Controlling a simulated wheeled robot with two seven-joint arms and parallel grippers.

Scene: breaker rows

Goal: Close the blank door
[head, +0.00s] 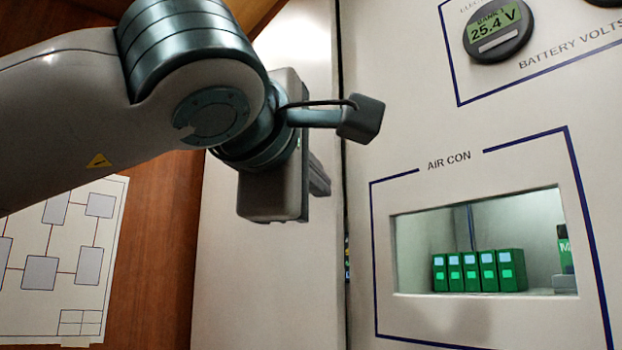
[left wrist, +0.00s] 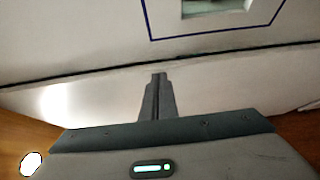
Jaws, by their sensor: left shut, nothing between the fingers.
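The blank door (head: 270,285) is the plain pale panel left of the AIR CON panel, with no label or window in view. A narrow dark gap (head: 346,255) runs down its right edge, with small coloured specks inside, so it looks slightly ajar. My left gripper (head: 319,178) is in front of the door near that edge; its fingers are shut and empty. In the left wrist view, the closed fingers (left wrist: 157,92) point across the pale door (left wrist: 85,98) towards the dark gap line. I cannot tell whether they touch the door. My right gripper is not in view.
The AIR CON panel (head: 478,185) has a window with several green breakers (head: 478,271). A round battery meter (head: 497,28) sits above it. A wooden wall (head: 155,240) with a paper diagram (head: 62,250) is at the left. My left arm covers the upper left.

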